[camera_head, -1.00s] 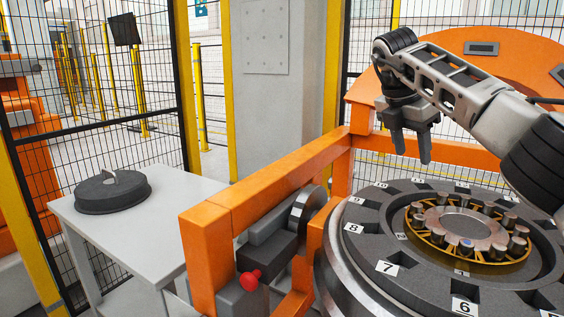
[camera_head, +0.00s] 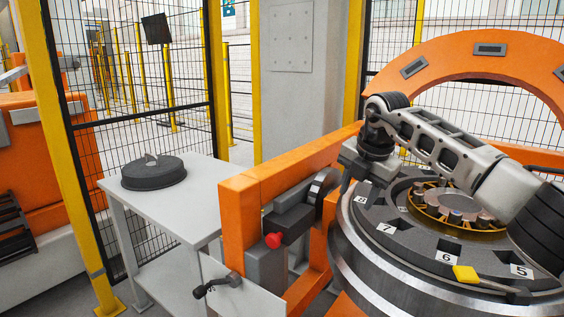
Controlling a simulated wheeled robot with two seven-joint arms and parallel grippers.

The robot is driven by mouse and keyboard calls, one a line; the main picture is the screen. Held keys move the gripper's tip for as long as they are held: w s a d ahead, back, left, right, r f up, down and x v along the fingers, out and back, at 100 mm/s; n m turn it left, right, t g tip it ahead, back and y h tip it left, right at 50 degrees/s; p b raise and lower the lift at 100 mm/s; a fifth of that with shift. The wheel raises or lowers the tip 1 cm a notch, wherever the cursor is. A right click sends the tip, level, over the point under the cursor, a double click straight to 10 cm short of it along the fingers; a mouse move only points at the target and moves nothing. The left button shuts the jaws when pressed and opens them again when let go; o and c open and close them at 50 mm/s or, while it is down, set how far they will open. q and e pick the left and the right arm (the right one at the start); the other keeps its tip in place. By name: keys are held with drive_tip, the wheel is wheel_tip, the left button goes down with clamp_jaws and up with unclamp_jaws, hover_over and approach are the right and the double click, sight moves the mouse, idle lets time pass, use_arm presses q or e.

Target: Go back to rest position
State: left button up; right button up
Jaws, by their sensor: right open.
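My right gripper (camera_head: 346,187) comes in from the right on its grey and black arm. It is open and points down beside the orange beam, near the left rim of the numbered ring. I see nothing held in it, though its fingers are partly hard to make out. My left gripper is not in view. The dark round ring (camera_head: 438,238) carries white number plates and a yellow-edged hub (camera_head: 428,211) with several metal studs. My arm hides part of the hub and the far side of the ring.
An orange frame beam (camera_head: 285,170) with a red knob (camera_head: 273,240) stands left of the ring. A white table (camera_head: 205,190) holds a dark disc (camera_head: 153,173). A yellow-headed piece (camera_head: 466,274) lies at the ring's front. Mesh fencing and yellow posts stand behind.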

drive_tip(key=s+a+f+n+y, duration=0.25)
drive_tip(key=a+f+y, duration=0.3)
drive_tip(key=a, duration=0.55)
drive_tip(key=s+a+r+t+y, duration=0.2)
drive_tip(key=s+a+y, duration=0.4)
drive_tip(key=a+y, duration=0.55)
drive_tip(key=s+d+m+t+h, duration=0.1)
drive_tip(key=d+m+t+h, duration=0.65)
drive_tip(key=m+t, duration=0.7)
drive_tip(key=s+d+f+m+g+h, duration=0.2)
drive_tip(key=s+d+f+m+h, duration=0.1)
drive_tip(key=d+f+m+h, duration=0.3)
drive_tip(key=s+d+f+m+g+h, duration=0.3)
drive_tip(key=s+d+f+m+h, duration=0.1)
drive_tip(key=d+f+m, duration=0.25)
drive_tip(key=s+d+f+g, duration=0.2)
drive_tip(key=s+f+g, duration=0.2)
drive_tip(key=s, duration=0.4)
drive_tip(key=s+d+f+g, duration=0.3)
drive_tip(key=s+g, duration=0.1)
drive_tip(key=s, duration=0.5)
drive_tip(key=s+d+f+g, duration=0.2)
drive_tip(key=s+f+g, duration=0.15)
drive_tip(key=s, duration=0.45)
drive_tip(key=w+a+f+t+y, duration=0.2)
drive_tip(key=w+a+f+t, duration=0.3)
drive_tip(key=w+a+t, duration=0.1)
drive_tip(key=shift+a+f+t+y, duration=0.2)
drive_tip(key=shift+t+y, duration=0.15)
drive_tip(key=shift+t, duration=0.25)
